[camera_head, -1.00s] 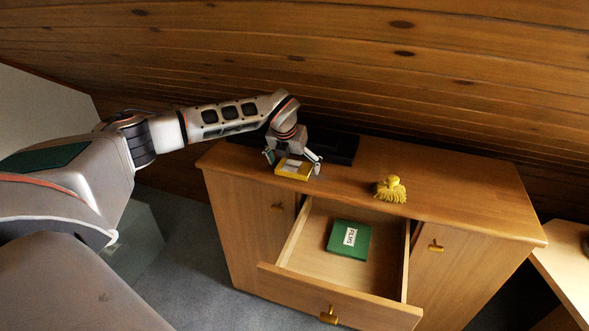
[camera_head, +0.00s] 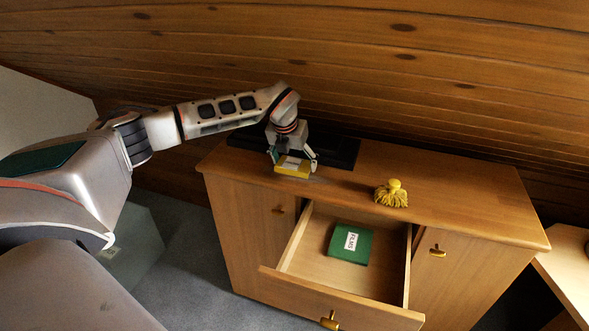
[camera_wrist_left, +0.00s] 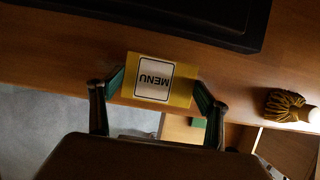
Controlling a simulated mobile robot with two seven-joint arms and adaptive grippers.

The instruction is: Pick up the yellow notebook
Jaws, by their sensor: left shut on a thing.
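The yellow notebook (camera_head: 293,169) has a white label, which reads MENU in the left wrist view (camera_wrist_left: 183,84). It is at the left front of the wooden cabinet's top (camera_head: 440,185). My left gripper (camera_head: 294,163) comes from above and is shut on the notebook, with one finger at each side. In the left wrist view the notebook sits between the green finger pads (camera_wrist_left: 160,88). A shadow lies beside it on the top; I cannot tell for sure how far it is off the surface. My right gripper is not in view.
A black tray-like object (camera_head: 345,152) lies behind the gripper. A yellow tassel (camera_head: 392,194) lies to the right on the top. The open drawer (camera_head: 300,258) below holds a green FILMS book (camera_head: 350,243). The right part of the top is clear.

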